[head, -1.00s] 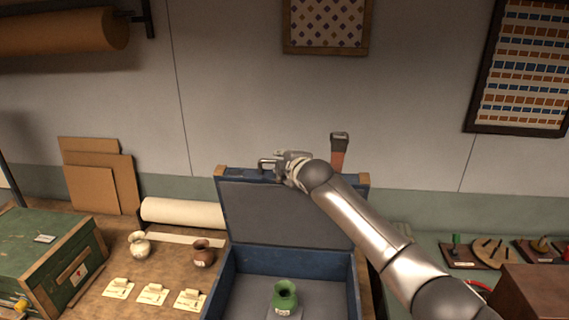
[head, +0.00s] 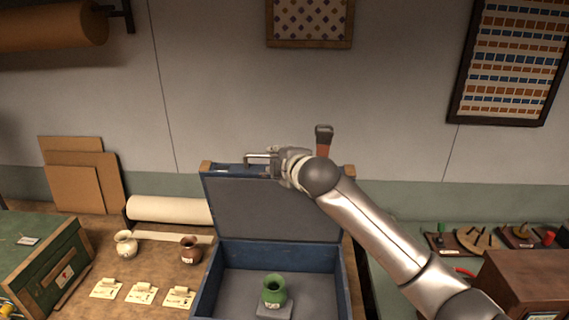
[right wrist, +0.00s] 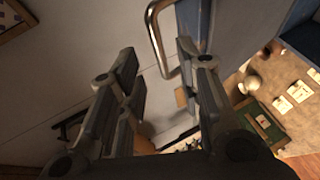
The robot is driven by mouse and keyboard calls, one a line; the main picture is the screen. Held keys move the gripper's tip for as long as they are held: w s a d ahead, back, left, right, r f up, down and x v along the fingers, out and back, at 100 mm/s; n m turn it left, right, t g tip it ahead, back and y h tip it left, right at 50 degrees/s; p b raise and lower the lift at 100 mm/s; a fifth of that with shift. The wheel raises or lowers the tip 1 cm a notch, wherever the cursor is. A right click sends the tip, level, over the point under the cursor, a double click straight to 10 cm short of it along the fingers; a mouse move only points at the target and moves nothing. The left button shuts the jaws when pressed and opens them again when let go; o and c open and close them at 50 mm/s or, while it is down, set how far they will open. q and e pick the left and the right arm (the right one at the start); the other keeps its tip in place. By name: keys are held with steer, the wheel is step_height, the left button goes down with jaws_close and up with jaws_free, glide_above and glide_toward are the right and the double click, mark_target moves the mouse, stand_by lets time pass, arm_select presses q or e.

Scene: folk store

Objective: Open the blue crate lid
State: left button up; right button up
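The blue crate (head: 208,292) stands on the table with its lid (head: 270,208) raised and close to upright, grey inner face toward me. A metal handle (head: 256,158) is at the lid's top edge and also shows in the right wrist view (right wrist: 160,35). My right gripper (head: 276,165) is at the lid's top edge, just right of the handle. In the right wrist view its fingers are apart, with the handle's bar near the gap between them. Whether they touch it I cannot tell. A green vase (head: 274,289) stands inside the crate. My left gripper is out of view.
A green box (head: 45,255) stands at the left. Two small vases, a white one (head: 125,244) and a brown one (head: 190,249), stand with labels left of the crate. A paper roll (head: 170,209) lies behind them. A brown box (head: 525,285) is at the right.

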steer(key=v, duration=0.4)
steer(key=shift+s+d, duration=0.1)
